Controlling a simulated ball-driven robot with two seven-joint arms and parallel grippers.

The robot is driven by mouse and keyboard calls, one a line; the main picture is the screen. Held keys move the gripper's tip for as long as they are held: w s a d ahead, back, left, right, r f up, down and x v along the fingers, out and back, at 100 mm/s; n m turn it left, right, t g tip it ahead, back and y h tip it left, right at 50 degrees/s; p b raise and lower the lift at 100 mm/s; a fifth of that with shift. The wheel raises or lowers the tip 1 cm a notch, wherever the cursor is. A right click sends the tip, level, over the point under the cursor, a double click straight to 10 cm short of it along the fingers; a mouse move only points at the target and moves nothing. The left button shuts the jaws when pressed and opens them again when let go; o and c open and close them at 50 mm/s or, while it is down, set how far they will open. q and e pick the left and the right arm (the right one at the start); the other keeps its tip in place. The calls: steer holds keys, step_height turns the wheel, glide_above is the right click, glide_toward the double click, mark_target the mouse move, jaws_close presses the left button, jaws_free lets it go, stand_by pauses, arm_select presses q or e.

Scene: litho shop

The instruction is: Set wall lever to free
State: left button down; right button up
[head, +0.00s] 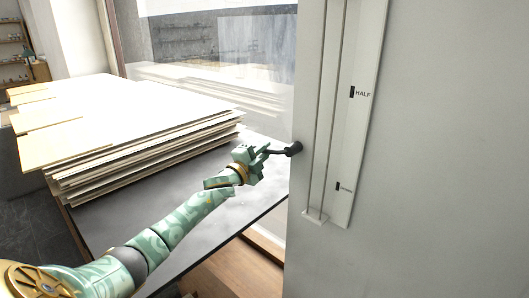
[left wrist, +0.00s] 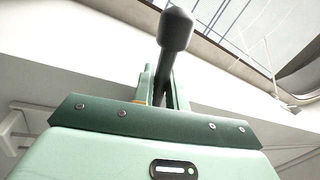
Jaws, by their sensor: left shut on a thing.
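The wall lever (head: 294,148) is a dark rod with a black rounded end, at the left edge of the grey wall panel. My left gripper (head: 262,152) is shut on its rod from the left. In the left wrist view the lever (left wrist: 176,30) stands up between the two fingers, its black end beyond them. A white scale plate (head: 345,140) beside a long upright slot reads HALF, with a lower mark too small to read surely. The lever's height lies between these two marks. No FREE mark shows; the plate's top is cut off. My right gripper is out of view.
A dark table (head: 180,239) at the left bears a tall stack of large boards (head: 150,125), close behind my left arm. A window (head: 225,45) is behind it. The wall panel (head: 450,150) fills the right side and is bare there.

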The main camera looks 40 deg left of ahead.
arm_select(q)
steer(key=c, duration=1.5)
jaws_free()
steer(key=s+f, duration=0.3)
steer(key=s, duration=1.3)
steer(key=shift+a+b, duration=0.25)
steer(key=shift+b, duration=0.2)
